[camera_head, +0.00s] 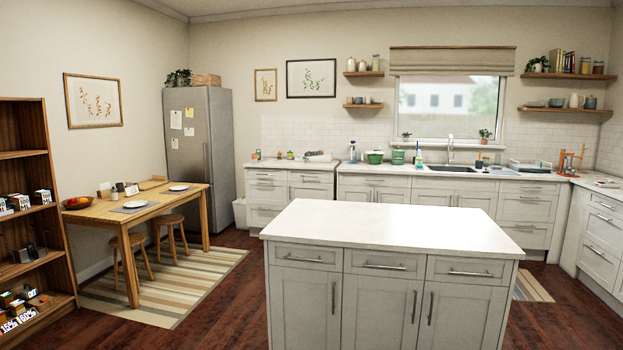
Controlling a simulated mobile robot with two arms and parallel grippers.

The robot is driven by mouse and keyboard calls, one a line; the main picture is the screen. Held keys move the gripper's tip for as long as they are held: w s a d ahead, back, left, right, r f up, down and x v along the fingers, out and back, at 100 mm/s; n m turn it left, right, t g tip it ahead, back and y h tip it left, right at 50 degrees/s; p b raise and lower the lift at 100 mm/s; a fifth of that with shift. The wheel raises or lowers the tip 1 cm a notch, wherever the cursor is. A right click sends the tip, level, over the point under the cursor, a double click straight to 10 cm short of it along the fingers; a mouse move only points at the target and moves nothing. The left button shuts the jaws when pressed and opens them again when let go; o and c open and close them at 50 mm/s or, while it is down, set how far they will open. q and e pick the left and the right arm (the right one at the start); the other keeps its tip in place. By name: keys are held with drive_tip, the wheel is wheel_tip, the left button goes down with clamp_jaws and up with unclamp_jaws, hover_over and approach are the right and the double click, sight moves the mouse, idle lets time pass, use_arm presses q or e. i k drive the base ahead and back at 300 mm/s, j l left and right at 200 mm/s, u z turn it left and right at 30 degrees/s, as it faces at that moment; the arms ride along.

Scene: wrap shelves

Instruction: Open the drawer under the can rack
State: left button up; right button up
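I cannot make out a can rack for certain. A small orange rack-like object (570,163) stands at the right end of the back counter, too small to tell what it holds. A low grey rack (529,166) sits left of it, right of the sink. The drawer front (528,188) under this low rack is shut. The drawers (599,250) of the right-hand counter are also shut. Neither of my grippers is in view.
A white island (390,224) with shut drawers and doors stands in front of me, between me and the back counter. A table (140,206) with two stools and a wooden shelf (28,160) are on the left. Dark floor (215,300) is clear left of the island.

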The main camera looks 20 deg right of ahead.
sight(314, 172)
drive_tip(key=i+z, duration=0.35)
drive_tip(key=i, duration=0.5)
drive_tip(key=i+u, duration=0.25)
drive_tip(key=i, duration=0.3)
drive_tip(key=i+l+u, duration=0.1)
drive_tip(key=i+u, duration=0.2)
drive_tip(key=i, duration=0.25)
drive_tip(key=i+l+u, duration=0.25)
drive_tip(key=i, duration=0.3)
drive_tip(key=i+j+u, duration=0.15)
drive_tip(key=i+u, duration=0.25)
drive_tip(key=i, duration=0.35)
drive_tip(key=i+l+u, duration=0.1)
drive_tip(key=i+u, duration=0.35)
drive_tip(key=i, duration=0.25)
drive_tip(key=i+z, duration=0.35)
drive_tip(key=i, duration=0.15)
drive_tip(key=i+j+z, duration=0.15)
drive_tip(key=i+z, duration=0.2)
drive_tip(key=i, duration=0.15)
drive_tip(key=i+l+z, duration=0.2)
drive_tip(key=i+z, duration=1.2)
drive_tip(key=i+l, duration=0.1)
drive_tip(key=i, duration=0.45)
drive_tip(key=i+l+u, duration=0.15)
drive_tip(key=i, duration=0.45)
drive_tip(key=i+l, duration=0.15)
drive_tip(key=i, duration=0.4)
drive_tip(key=i+l+u, duration=0.15)
drive_tip(key=i, duration=0.45)
